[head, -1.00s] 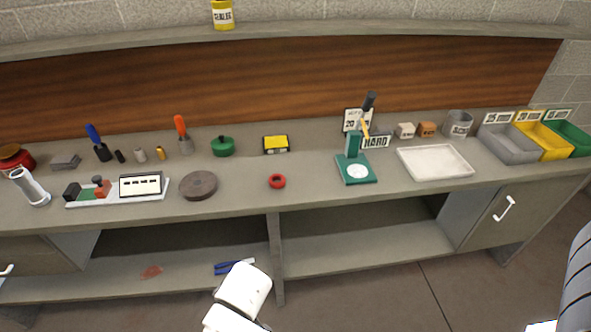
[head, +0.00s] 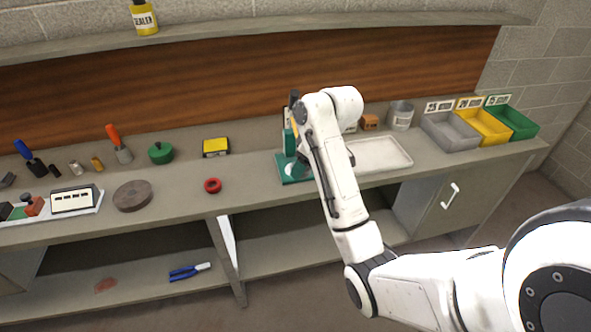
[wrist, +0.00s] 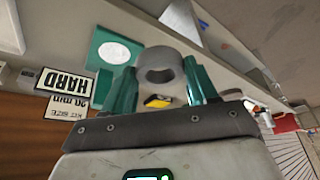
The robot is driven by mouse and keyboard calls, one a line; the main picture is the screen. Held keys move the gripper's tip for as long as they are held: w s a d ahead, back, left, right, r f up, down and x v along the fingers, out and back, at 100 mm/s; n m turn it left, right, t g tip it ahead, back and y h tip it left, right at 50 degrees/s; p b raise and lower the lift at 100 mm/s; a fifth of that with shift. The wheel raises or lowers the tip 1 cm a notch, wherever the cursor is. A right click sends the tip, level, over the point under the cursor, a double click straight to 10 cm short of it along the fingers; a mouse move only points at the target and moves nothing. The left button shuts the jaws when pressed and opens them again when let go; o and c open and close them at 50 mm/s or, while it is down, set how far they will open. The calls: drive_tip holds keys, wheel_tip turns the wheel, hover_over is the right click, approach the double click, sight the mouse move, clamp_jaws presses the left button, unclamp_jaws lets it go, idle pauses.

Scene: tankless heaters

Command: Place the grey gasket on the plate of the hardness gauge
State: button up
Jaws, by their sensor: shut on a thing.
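My gripper (wrist: 160,80) has teal fingers and is shut on the grey gasket (wrist: 160,64), a thick ring held between the fingertips in the wrist view. The green hardness gauge (wrist: 103,41) with its round white plate (wrist: 114,53) lies just left of the gasket in that view. The gasket appears apart from the plate; its height above the bench is hard to tell. In the head view the gauge (head: 288,160) stands on the bench, partly covered by my arm. My gripper and the gasket are hidden there.
A white tray (head: 398,163) is right of the gauge, with grey (head: 438,139), yellow (head: 468,133) and green (head: 525,124) bins beyond. A red ring (head: 213,185) and a yellow box (head: 216,146) lie left of the gauge. A HARD sign (wrist: 62,82) stands near it.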

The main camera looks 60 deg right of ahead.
drive_tip(key=shift+s+d+r, duration=0.4)
drive_tip(key=shift+d, duration=0.15)
drive_tip(key=shift+d+b, duration=0.3)
drive_tip(key=shift+b, duration=0.05)
drive_tip(key=w+d+f+b, duration=0.1)
drive_tip(key=w+d+f, duration=0.1)
drive_tip(key=d+f, duration=0.1)
drive_tip(key=w+d+f, duration=0.2)
drive_tip(key=w+d, duration=0.1)
drive_tip(key=w+d+f+b, duration=0.1)
drive_tip(key=w+d+f, duration=0.2)
drive_tip(key=shift+w+d+f+b, duration=0.15)
drive_tip(key=shift+d+f+b, duration=0.15)
drive_tip(key=shift+b, duration=0.05)
drive_tip(key=shift+w+d+f, duration=0.3)
drive_tip(key=shift+d+f, duration=0.1)
drive_tip(key=shift+f, duration=0.2)
drive_tip(key=shift+f+p, duration=0.4)
drive_tip(key=shift+f, duration=1.1)
drive_tip(key=shift+f, duration=0.1)
drive_tip(key=o, duration=1.1)
